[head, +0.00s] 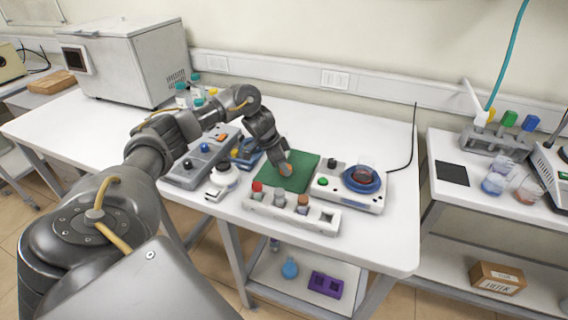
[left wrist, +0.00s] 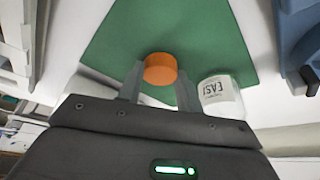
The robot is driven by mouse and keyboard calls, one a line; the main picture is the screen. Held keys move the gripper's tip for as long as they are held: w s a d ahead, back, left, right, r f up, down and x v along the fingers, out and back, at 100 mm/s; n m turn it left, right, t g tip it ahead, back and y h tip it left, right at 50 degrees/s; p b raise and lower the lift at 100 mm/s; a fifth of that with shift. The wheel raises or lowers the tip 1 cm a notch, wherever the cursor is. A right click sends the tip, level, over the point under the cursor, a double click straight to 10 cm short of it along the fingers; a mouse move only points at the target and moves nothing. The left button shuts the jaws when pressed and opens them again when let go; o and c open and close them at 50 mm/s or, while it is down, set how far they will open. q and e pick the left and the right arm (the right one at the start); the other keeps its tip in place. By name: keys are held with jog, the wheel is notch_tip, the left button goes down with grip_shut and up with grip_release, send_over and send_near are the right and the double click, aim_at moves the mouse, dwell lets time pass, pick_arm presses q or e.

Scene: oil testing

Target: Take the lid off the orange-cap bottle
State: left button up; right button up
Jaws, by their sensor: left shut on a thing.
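The orange cap (left wrist: 160,68) sits between the two fingertips of my left gripper (left wrist: 160,82) in the left wrist view. The gripper is shut on it, over the green mat (left wrist: 120,45). A white labelled bottle (left wrist: 222,97) shows just right of the fingers. I cannot tell whether the cap is joined to a bottle body; the gripper hides what is below. In the head view my left gripper (head: 284,165) reaches down to the green mat (head: 305,172), with the orange cap (head: 287,170) at its tips. My right gripper is not in view.
A white rack (head: 320,216) with several capped vials stands in front of the mat. A white device with a blue ring (head: 345,197) is to its right. A grey control box (head: 195,165) is to the left.

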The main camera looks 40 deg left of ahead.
pick_arm(q)
jog(key=shift+d, duration=0.1)
jog(key=o, duration=1.1)
jog(key=shift+f, duration=0.1)
jog(key=b+v, duration=0.1)
jog(key=v, duration=0.4)
jog(key=shift+w, duration=0.1)
jog(key=p+v, duration=0.2)
jog(key=v, duration=0.5)
jog(key=shift+r, duration=0.25)
